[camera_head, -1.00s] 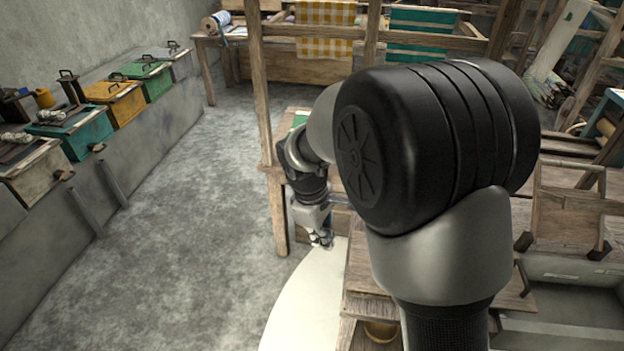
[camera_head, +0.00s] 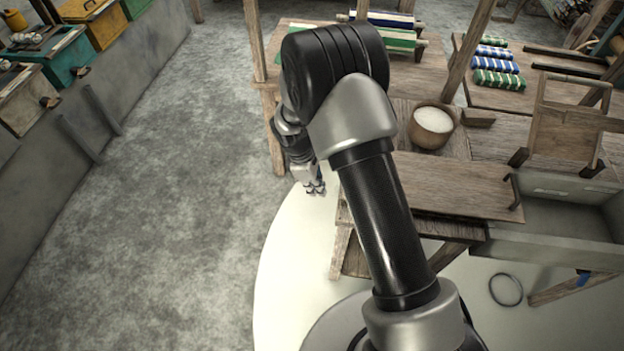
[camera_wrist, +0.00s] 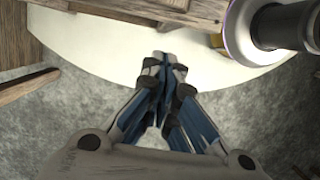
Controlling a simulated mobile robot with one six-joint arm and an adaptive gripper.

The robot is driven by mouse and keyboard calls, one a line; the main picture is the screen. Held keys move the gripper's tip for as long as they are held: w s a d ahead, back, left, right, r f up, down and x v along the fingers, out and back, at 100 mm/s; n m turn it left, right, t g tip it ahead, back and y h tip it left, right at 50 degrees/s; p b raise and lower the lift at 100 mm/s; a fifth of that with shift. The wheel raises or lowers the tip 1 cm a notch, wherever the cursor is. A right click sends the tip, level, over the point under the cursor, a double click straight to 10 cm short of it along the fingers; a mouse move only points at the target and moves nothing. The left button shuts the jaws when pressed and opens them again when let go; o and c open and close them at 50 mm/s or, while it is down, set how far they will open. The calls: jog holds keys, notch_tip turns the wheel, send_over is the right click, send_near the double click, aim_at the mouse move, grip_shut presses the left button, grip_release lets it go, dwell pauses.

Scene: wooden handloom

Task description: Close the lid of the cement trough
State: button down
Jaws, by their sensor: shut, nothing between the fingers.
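The grey cement trough (camera_head: 556,232) is at the right in the head view, its top open and its inside partly visible. A flat wooden board (camera_head: 450,188) with a dark handle (camera_head: 516,191) at its right end lies just left of the opening; it looks like the lid. My gripper (camera_head: 316,188) hangs low at the left of the wooden bench, well apart from board and trough. In the wrist view my gripper (camera_wrist: 165,60) is shut and empty, with its fingertips together. The wrist view does not show the trough.
A wooden bowl of white material (camera_head: 432,126) stands on the bench behind the board. A wooden frame (camera_head: 568,122) stands behind the trough, and striped cloth rolls (camera_head: 497,66) lie farther back. Coloured boxes line the left wall. The grey floor (camera_head: 190,210) between is clear.

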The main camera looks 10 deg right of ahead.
aim_at(482, 214)
jog(key=shift+s+d+r, duration=0.1)
jog(key=shift+s+d, duration=0.1)
jog(key=shift+d, duration=0.4)
jog(key=shift+s+d, duration=0.25)
jog(key=shift+d, duration=0.4)
jog(key=shift+s+d+r, duration=0.1)
jog(key=shift+s+d, duration=0.1)
jog(key=shift+d, duration=0.4)
jog(key=s+d+p, duration=0.3)
jog(key=s+d, duration=0.1)
jog(key=d, duration=0.9)
jog(key=s+d+p, duration=0.2)
jog(key=s+d, duration=0.2)
jog(key=d, duration=0.9)
jog(key=s+d+p, duration=0.3)
jog(key=s+d, duration=0.2)
jog(key=d, duration=0.9)
jog(key=shift+p, duration=0.3)
jog(key=shift+s+d, duration=0.15)
jog(key=shift+d, duration=0.45)
jog(key=shift+a, duration=0.1)
